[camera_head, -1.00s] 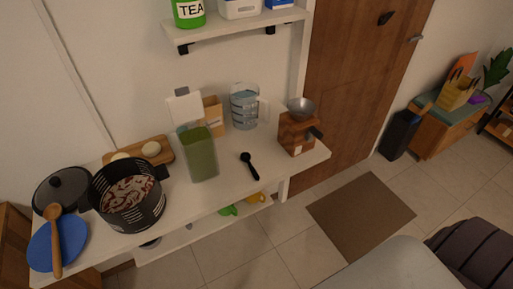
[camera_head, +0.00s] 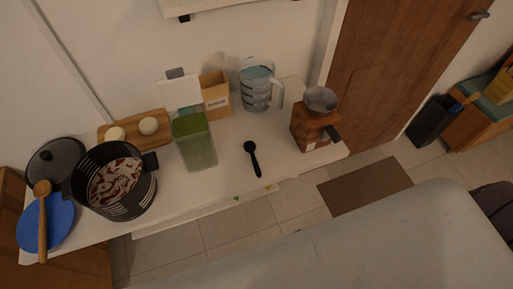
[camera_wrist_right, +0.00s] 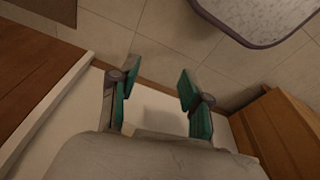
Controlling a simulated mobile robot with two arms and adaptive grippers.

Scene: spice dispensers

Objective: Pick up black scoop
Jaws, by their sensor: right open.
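The black scoop (camera_head: 252,158) lies on the white counter (camera_head: 221,172) in the head view, its round bowl toward the wall and its handle toward the front edge. It lies between the green-filled container and the wooden grinder. My right gripper (camera_wrist_right: 152,85) shows in the right wrist view with its two teal-padded fingers apart and nothing between them. The scoop is not visible in that wrist view. Neither gripper shows in the head view.
The green-filled container (camera_head: 196,145) with its lid up stands left of the scoop. A wooden grinder (camera_head: 312,127) stands right, a measuring jug (camera_head: 256,88) behind. A black pot (camera_head: 118,185), blue plate (camera_head: 58,222) and wooden board (camera_head: 160,127) are further left.

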